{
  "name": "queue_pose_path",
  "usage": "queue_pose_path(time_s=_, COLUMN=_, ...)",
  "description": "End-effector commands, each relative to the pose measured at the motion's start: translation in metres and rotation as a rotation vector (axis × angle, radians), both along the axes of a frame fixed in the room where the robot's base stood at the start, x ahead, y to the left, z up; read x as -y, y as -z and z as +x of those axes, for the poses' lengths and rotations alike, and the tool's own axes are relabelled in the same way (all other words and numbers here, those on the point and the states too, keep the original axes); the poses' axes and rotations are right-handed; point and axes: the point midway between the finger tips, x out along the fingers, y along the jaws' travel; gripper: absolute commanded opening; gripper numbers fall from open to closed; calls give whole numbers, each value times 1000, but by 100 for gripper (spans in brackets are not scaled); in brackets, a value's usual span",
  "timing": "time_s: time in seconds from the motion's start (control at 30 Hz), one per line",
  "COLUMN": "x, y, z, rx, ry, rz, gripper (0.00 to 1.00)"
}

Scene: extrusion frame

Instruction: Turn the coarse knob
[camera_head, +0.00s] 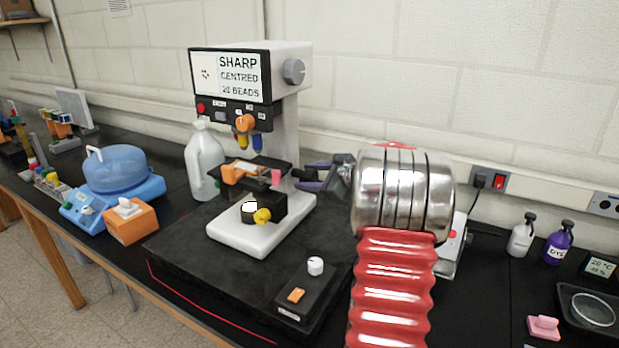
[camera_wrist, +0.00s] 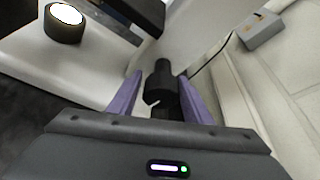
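The white microscope (camera_head: 288,115) stands on a black mat, its screen reading "SHARP CENTRED 20 BEADS". My gripper (camera_head: 299,180) is at the right of its stage, with its dark purple fingers pointing left. In the wrist view, a dark stepped knob (camera_wrist: 162,88) on the microscope's side lies between the two purple fingers of my gripper (camera_wrist: 160,84). The fingers are apart, one on each side of it, with a slim gap at the left; contact at the right is unclear. I cannot clearly make out this knob in the head view.
A control box (camera_head: 306,290) lies on the mat. A white bottle (camera_head: 203,160) stands behind left; the wall is close behind.

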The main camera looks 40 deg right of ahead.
Motion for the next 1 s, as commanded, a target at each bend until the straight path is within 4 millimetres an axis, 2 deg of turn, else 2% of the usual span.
queue_pose_path(time_s=0.17, x=1, y=0, z=-1, rx=1, ry=3, rz=-1, gripper=57)
queue_pose_path(time_s=0.57, x=4, y=-3, z=-9, rx=0, ry=8, rz=-3, gripper=57)
queue_pose_path(time_s=0.77, x=7, y=-12, z=-34, rx=1, ry=8, rz=-3, gripper=57)
queue_pose_path(time_s=1.0, x=10, y=-26, z=-73, rx=1, ry=8, rz=-3, gripper=57)
